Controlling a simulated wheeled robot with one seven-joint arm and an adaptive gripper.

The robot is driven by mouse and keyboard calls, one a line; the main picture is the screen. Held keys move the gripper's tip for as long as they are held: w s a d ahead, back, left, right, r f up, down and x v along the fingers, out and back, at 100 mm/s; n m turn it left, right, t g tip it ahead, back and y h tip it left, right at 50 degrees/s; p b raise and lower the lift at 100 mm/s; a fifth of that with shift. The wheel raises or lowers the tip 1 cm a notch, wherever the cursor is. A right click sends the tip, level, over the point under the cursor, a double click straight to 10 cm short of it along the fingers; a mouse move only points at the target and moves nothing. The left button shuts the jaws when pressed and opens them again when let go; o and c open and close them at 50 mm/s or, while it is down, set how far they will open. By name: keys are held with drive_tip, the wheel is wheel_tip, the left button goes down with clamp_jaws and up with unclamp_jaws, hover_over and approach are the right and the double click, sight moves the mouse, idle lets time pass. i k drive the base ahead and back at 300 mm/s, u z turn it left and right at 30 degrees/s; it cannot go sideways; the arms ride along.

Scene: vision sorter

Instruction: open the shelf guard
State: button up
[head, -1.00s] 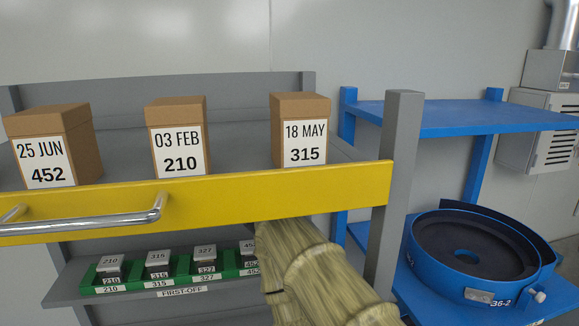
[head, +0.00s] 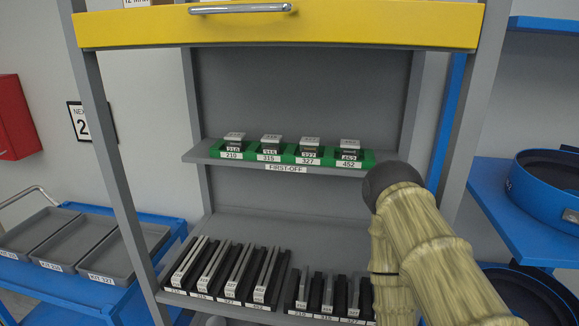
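The shelf guard (head: 330,27) is a yellow bar across the front of the grey rack near the top of the head view. It spans between the rack's two front posts. A metal bar handle (head: 240,9) is fixed on its face, left of the middle. What lies behind the guard is mostly cut off by the top edge of the picture. My arm, with a bamboo-like surface, rises from the lower right, in front of the rack and below the guard. My gripper does not show, and nothing in view touches the handle.
A shelf marked FIRST-OFF (head: 200,155) bears green holders with small numbered blocks. A blue cart (head: 175,235) with grey trays stands left. A blue rack with a round blue bowl (head: 545,185) stands right.

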sight(429, 23)
drive_tip(key=k, duration=1.15)
drive_tip(key=u, duration=0.75)
drive_tip(key=i, duration=1.05)
drive_tip(key=z, duration=0.55)
drive_tip(key=i, duration=0.65)
drive_tip(key=z, duration=0.7)
